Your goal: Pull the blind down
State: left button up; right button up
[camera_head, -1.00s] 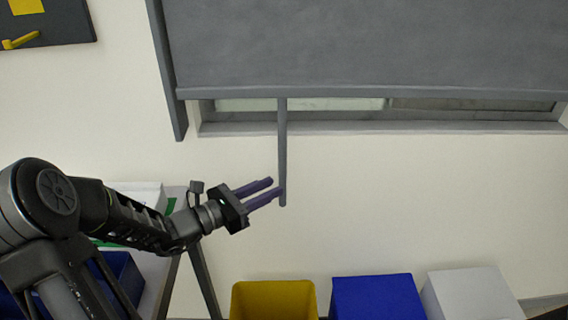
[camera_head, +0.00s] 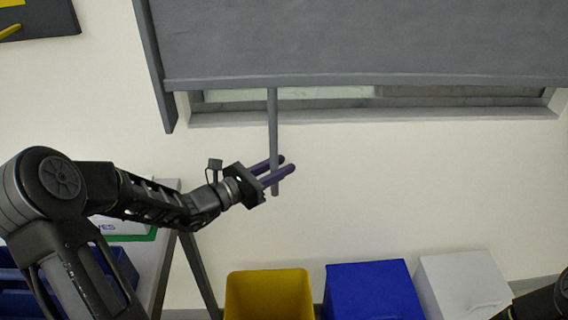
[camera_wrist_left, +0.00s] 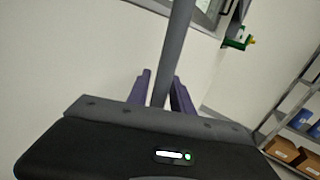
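The grey blind (camera_head: 350,40) covers most of the window, and its bottom bar hangs just above the sill. A grey pull rod (camera_head: 273,120) hangs from the bar near its left end. My left gripper (camera_head: 286,165) is open, with its two purple fingers on either side of the rod's lower part. In the left wrist view the rod (camera_wrist_left: 175,50) stands between the fingers (camera_wrist_left: 162,92), with little room; a firm grip does not show. My right gripper is not in view; only a dark piece of my right arm shows at the bottom right.
A strip of window (camera_head: 320,93) shows above the sill (camera_head: 400,114). Below stand a yellow bin (camera_head: 268,295), a blue bin (camera_head: 372,290) and a white bin (camera_head: 462,285). A table (camera_head: 165,240) stands at the left. The wall around the rod is clear.

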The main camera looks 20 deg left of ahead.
pick_arm(q)
jog(key=shift+w+d, duration=0.4)
jog(key=shift+w, duration=0.2)
grip_shut()
dwell(1.1)
